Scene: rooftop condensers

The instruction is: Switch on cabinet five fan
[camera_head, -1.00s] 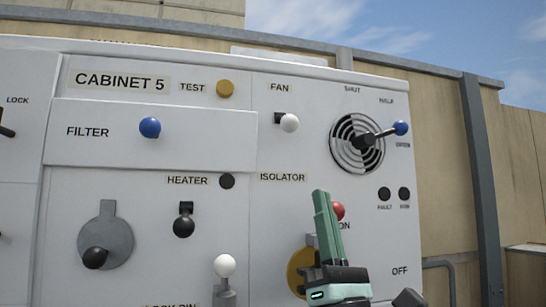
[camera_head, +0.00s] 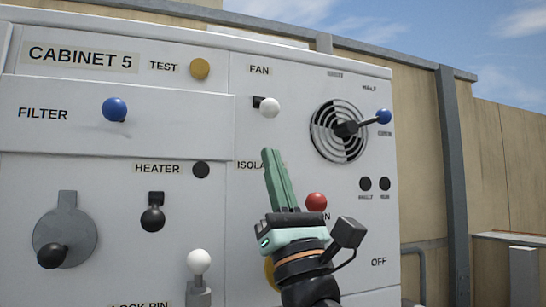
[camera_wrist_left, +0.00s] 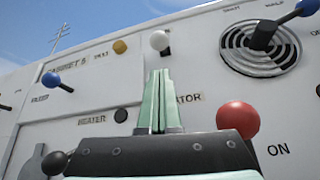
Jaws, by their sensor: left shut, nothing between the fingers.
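The grey panel (camera_head: 215,185) labelled CABINET 5 fills the left and middle of the head view. The fan switch (camera_head: 268,107) has a white ball knob under the FAN label. It also shows in the left wrist view (camera_wrist_left: 159,40), just above the fingertips. My left gripper (camera_head: 270,153) is shut and empty, its green fingers pointing up below the fan knob, apart from it in the picture. It covers part of the ISOLATOR label. The isolator's red ball (camera_head: 316,202) is right of the gripper; its yellow disc is mostly hidden. My right gripper is not in view.
A round vent with a blue-knobbed lever (camera_head: 383,116) is to the right of the fan switch. A black heater knob (camera_head: 152,218), a blue filter knob (camera_head: 115,109), a yellow test button (camera_head: 200,68) and a white-topped lock pin (camera_head: 199,262) are on the left.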

